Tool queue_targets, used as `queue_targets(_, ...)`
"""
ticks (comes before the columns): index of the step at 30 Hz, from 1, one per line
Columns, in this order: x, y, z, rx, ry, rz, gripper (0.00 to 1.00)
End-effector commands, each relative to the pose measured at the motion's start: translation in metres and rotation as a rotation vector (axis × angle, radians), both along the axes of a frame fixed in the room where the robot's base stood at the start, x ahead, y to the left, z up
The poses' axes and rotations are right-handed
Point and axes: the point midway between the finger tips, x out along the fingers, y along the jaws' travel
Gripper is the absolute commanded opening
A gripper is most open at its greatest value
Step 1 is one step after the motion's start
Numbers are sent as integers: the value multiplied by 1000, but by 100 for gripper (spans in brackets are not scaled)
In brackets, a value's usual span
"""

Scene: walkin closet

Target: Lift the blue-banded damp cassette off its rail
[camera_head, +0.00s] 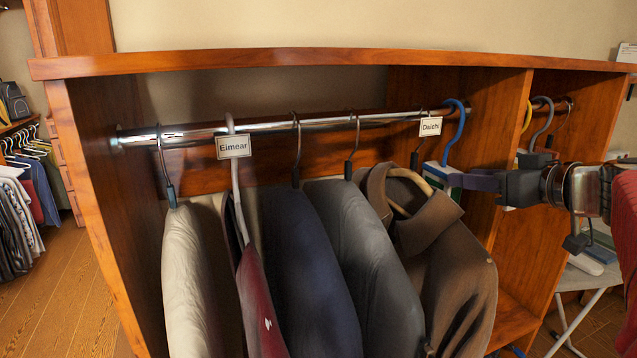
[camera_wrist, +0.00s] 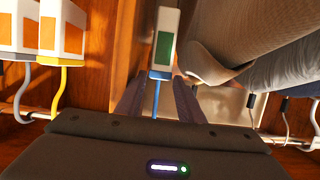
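The blue-banded damp cassette (camera_head: 441,178) is white with a green panel and hangs by a blue hook (camera_head: 456,128) at the right end of the chrome rail (camera_head: 280,125), beside the brown coat. In the wrist view the cassette (camera_wrist: 163,40) shows its green panel and blue band, with the blue hook (camera_wrist: 155,98) running toward me. My gripper (camera_head: 470,182) reaches in from the right at the cassette's height. In the wrist view my gripper's fingers (camera_wrist: 158,102) are apart, one on each side of the hook. I cannot tell whether either touches it.
A brown coat (camera_head: 450,255) hangs close left of the cassette, with several other garments beyond. A wooden divider (camera_head: 490,130) stands behind it. In the right bay hang a yellow-hooked cassette (camera_wrist: 63,30) and a grey-hooked one (camera_wrist: 14,28). Name tags Eimear (camera_head: 234,147) and Daichi (camera_head: 430,126) hang on the rail.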

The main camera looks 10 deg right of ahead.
Motion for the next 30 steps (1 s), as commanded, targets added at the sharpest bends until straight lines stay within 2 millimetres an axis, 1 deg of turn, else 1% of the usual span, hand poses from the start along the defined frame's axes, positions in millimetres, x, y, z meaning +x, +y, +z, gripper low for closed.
queue_targets(5, 5, 1, -2, 1, 0, 2, 34)
queue_targets(8, 14, 2, -4, 2, 0, 3, 34)
queue_targets(15, 43, 7, -14, 1, 1, 5, 34)
queue_targets(18, 50, 8, -16, 1, 1, 3, 34)
queue_targets(21, 53, 8, -17, 0, 1, 2, 34)
queue_targets(30, 52, 8, -16, 0, 0, 2, 34)
